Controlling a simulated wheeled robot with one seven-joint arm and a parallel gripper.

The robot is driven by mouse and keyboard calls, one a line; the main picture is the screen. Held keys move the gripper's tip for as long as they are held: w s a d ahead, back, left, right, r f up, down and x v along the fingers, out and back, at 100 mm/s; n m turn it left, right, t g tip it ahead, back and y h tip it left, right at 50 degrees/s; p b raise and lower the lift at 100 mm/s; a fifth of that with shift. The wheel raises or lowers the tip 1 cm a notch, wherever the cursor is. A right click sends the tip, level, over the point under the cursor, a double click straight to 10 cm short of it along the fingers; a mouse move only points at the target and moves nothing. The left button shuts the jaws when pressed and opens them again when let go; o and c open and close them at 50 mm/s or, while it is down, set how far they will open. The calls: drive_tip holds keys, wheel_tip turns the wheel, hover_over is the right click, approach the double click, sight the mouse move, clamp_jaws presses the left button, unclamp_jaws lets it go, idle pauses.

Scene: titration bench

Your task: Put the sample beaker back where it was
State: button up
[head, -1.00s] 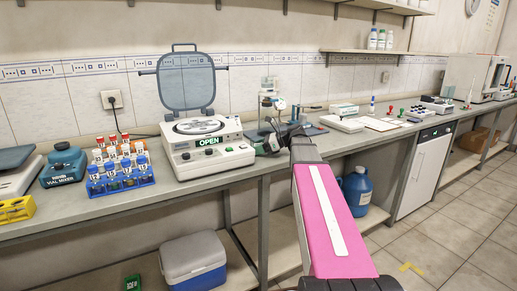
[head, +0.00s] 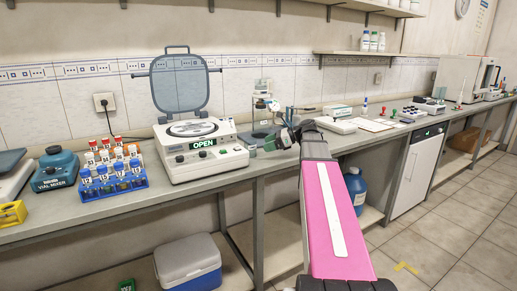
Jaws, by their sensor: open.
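My gripper (head: 272,142) is at the far end of my pink arm, low over the bench beside the front right of the centrifuge. It is small and dark here, and its jaws are open. Just behind it is a small stand with clear glassware (head: 262,88), to the right of the centrifuge's raised lid. I cannot pick out the sample beaker for certain; it may be among this glassware or hidden by my gripper and wrist.
The open-lidded centrifuge (head: 207,166) reads OPEN. A blue rack of capped tubes (head: 112,188) and a vial mixer (head: 55,170) stand to its left. A white box-like device (head: 337,126) and clipboard (head: 372,125) lie to the right. A cooler (head: 188,262) sits below the bench.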

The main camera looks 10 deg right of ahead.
drive_tip(key=shift+v, duration=2.1)
